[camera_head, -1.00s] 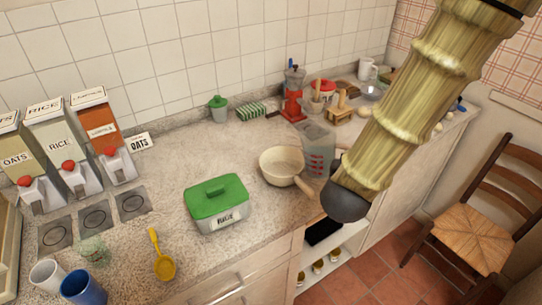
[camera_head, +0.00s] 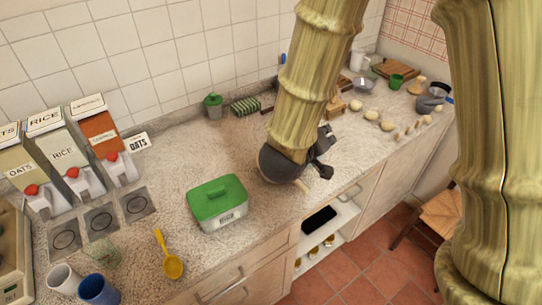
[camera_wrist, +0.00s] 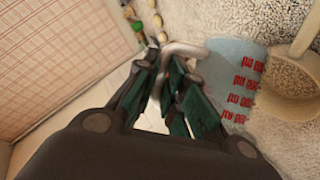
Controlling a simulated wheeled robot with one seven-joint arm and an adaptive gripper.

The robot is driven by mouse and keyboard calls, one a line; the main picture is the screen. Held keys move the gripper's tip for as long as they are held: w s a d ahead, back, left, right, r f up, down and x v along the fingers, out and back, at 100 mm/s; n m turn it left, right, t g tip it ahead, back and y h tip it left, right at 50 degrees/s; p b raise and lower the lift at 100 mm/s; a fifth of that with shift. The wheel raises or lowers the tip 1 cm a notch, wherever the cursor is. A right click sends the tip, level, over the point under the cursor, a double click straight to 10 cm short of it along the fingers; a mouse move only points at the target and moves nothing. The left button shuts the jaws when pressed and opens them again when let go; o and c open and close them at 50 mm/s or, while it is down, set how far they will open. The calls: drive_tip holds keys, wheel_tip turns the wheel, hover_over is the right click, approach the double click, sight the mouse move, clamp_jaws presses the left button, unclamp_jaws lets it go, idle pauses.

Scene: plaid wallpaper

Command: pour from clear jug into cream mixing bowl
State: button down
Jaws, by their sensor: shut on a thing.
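The clear jug (camera_wrist: 232,75), bluish with red measuring marks, stands beside the cream mixing bowl (camera_wrist: 285,82) in the wrist view. My gripper (camera_wrist: 165,62) is shut on the jug's pale handle (camera_wrist: 185,50), with its dark green fingers on either side. In the head view my gripper (camera_head: 322,155) is over the counter right of the green-lidded box, and my arm hides the jug. My arm also covers nearly all of the bowl there; only its short handle (camera_head: 301,185) shows. I cannot tell how full the jug is.
Dispensers (camera_head: 65,155) and cups (camera_head: 98,289) are at the left. Several pale round items (camera_head: 372,116) lie to the right. The counter's front edge is close to my gripper.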

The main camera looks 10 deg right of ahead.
drive_tip(key=shift+w+a+r+n+g+h+p, duration=0.15)
drive_tip(key=shift+w+a+n+h+p, duration=0.05)
drive_tip(key=shift+w+a+n+h, duration=0.25)
drive_tip(key=shift+w+a+r+n+g+h+p, duration=0.15)
drive_tip(key=shift+w+a+n+h+p, duration=0.15)
drive_tip(key=shift+a+n, duration=0.25)
idle(4.0)
